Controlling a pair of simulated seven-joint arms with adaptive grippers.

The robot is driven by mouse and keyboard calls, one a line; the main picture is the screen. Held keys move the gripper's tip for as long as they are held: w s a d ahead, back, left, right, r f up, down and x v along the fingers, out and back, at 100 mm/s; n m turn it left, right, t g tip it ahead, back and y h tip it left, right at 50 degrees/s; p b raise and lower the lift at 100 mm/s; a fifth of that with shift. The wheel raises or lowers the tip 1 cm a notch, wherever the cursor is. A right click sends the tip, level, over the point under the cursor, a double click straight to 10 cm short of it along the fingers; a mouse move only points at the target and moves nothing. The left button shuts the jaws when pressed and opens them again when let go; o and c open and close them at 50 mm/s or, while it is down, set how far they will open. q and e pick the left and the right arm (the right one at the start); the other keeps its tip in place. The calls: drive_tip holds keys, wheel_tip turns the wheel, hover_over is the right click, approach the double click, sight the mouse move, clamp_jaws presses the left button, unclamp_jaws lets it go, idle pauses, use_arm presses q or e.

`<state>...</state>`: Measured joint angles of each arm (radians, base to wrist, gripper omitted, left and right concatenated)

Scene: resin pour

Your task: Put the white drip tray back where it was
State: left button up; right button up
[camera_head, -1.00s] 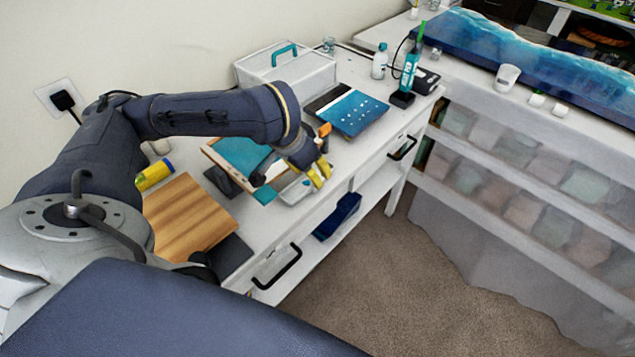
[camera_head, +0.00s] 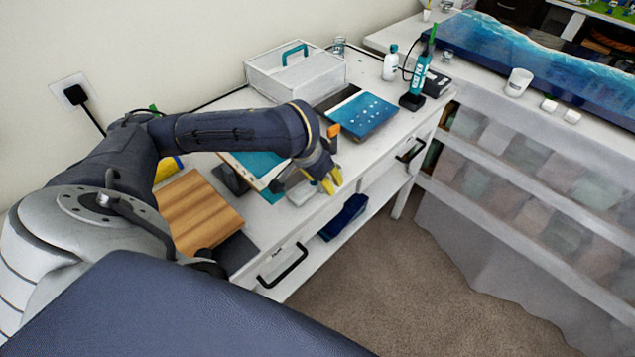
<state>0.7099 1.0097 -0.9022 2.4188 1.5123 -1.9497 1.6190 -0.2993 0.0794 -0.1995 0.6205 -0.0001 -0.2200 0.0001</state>
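In the head view, a small pale tray, which looks like the white drip tray (camera_head: 300,194), lies near the front edge of the white workbench (camera_head: 262,222). My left gripper (camera_head: 331,183), with yellow fingertips, is at the bench's front edge, just right of the tray. The fingertips point down toward the front. Their gap is too small to tell whether they are open or shut, or whether they touch the tray. The wrist hides part of the tray's surroundings. My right gripper is not in view.
A teal-faced framed panel (camera_head: 262,166) lies behind the tray, partly under my arm. A wooden board (camera_head: 197,207) is at left. A white box with a teal handle (camera_head: 297,77) and a blue booklet (camera_head: 362,114) are farther back.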

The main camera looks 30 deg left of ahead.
use_arm(q)
clamp_jaws()
drive_tip(key=shift+r, duration=0.1)
idle(0.5)
